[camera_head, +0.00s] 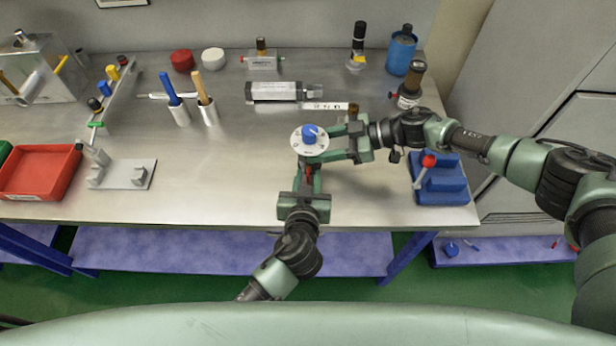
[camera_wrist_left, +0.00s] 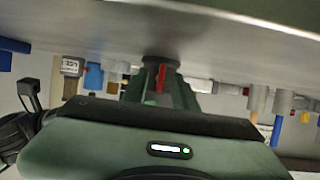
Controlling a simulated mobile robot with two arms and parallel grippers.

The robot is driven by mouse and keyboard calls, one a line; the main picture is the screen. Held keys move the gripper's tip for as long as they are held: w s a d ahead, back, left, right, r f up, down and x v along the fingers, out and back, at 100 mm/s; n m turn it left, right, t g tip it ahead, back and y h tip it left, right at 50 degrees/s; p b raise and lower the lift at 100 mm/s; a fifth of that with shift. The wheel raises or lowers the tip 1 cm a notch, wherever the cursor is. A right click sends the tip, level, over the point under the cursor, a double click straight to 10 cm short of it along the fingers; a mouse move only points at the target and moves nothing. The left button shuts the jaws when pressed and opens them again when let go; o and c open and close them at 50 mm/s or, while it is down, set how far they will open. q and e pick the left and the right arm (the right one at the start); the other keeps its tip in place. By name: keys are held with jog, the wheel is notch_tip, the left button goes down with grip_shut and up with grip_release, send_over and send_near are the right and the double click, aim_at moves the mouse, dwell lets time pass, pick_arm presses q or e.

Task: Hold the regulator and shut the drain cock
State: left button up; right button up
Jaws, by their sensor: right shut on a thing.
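The regulator (camera_head: 309,137) is a white round dial with a blue knob on top. It is held above the bench by my right gripper (camera_head: 330,150), which is shut on it from the right. My left gripper (camera_head: 309,174) is just below the regulator in the head view, with its fingers apart. A small red lever (camera_head: 309,171), apparently the drain cock, shows between those fingers. The red lever also shows in the left wrist view (camera_wrist_left: 161,78), in front of a dark round part. I cannot tell whether the fingers touch it. The dial hides most of the regulator's body.
A red tray (camera_head: 42,174) and a grey stand (camera_head: 124,175) are on the left of the metal bench (camera_head: 220,185). A blue fixture with a red-knobbed lever (camera_head: 440,180) stands at the right. Cups with tools, a metal block and bottles stand behind. The bench's front middle is clear.

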pick_arm(q)
jog(key=shift+c, duration=0.3)
grip_shut()
jog(key=shift+d+m+y, duration=0.1)
jog(key=shift+m+y, duration=0.2)
jog(key=shift+d+m+y, duration=0.15)
jog(key=shift+m+y, duration=0.45)
jog(key=shift+m, duration=0.3)
jog(key=shift+d+f+m+t+y, duration=0.1)
jog(key=shift+m+t+y, duration=0.3)
jog(key=shift+m+y, duration=0.7)
jog(key=shift+m, duration=0.3)
jog(key=shift+o, duration=0.3)
grip_release()
